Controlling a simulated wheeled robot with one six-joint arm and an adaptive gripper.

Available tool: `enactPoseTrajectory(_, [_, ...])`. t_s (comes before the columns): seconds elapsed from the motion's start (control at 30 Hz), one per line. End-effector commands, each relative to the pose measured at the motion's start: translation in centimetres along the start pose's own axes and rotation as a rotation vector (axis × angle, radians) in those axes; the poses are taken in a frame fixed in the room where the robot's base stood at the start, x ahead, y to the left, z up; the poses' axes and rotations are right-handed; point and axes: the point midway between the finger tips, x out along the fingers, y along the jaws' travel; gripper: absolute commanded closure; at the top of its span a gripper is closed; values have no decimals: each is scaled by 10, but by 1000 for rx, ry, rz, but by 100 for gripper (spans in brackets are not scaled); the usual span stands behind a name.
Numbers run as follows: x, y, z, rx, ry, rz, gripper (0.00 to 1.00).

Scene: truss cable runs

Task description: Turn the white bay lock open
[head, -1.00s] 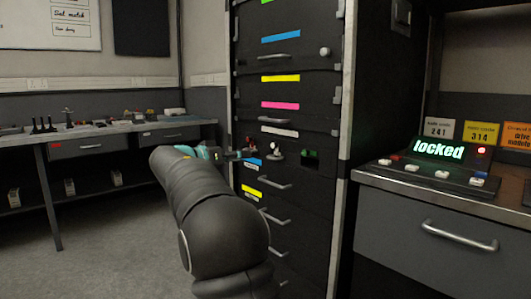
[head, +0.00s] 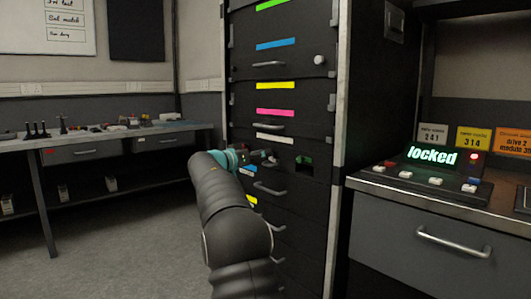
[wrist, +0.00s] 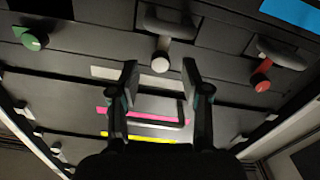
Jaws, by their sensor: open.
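The white bay's label strip (head: 275,138) is on the dark rack, below the pink strip. The white lock knob (wrist: 160,64) shows in the wrist view with a grey piece behind it. My gripper (wrist: 160,76) is open, its two fingers on either side of the line to the knob. Whether the fingertips reach around it or stop short, I cannot tell. In the head view my gripper (head: 266,157) is at the rack front just below the white strip and hides the white knob.
A green knob (wrist: 33,42) and a red knob (wrist: 262,83) flank the white one in the wrist view. A drawer handle (head: 270,188) sticks out below my gripper. A console (head: 432,156) reading "locked" stands on the right-hand counter. Open floor lies to the left.

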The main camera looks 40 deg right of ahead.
Motion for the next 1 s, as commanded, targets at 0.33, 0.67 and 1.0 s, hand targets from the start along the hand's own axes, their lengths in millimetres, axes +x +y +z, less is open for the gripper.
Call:
enactPoseTrajectory(0.33, [22,0,0,0,0,-1,53])
enactPoseTrajectory(0.67, [21,0,0,0,0,-1,83])
enactPoseTrajectory(1.0, [21,0,0,-8,0,-1,100])
